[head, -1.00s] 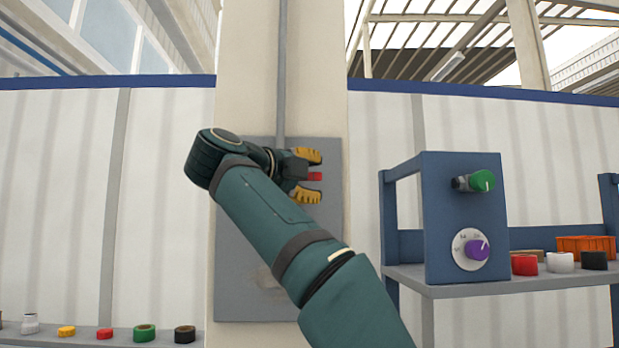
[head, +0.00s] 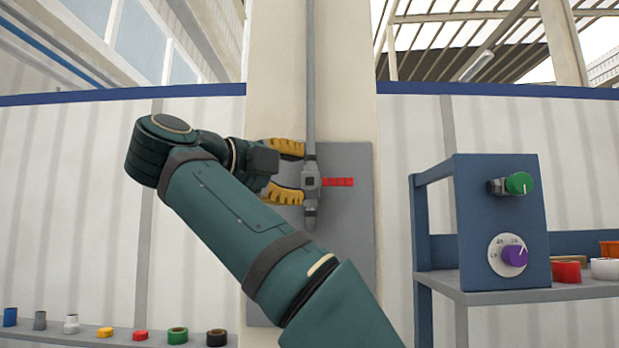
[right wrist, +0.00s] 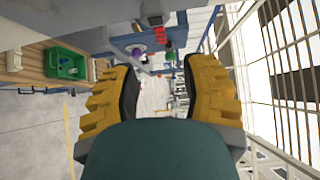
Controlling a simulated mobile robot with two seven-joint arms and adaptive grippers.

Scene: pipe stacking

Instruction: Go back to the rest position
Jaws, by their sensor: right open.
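My right gripper (head: 302,173) is open, its two yellow fingers apart, just left of a grey valve (head: 311,182) on the vertical pipe (head: 311,80). Nothing shows held between the fingers. I cannot tell whether the fingertips touch the valve. The valve's red handle (head: 338,182) points right. In the right wrist view the open gripper (right wrist: 158,75) shows empty, with a red piece (right wrist: 165,37) at the top beyond it. My left gripper is in neither view.
A grey panel (head: 345,225) is behind the valve on a beige column. A blue shelf unit (head: 490,225) with a green knob (head: 519,183) and a purple knob (head: 515,255) stands at the right. Small coloured parts line a low ledge (head: 125,340) at the lower left.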

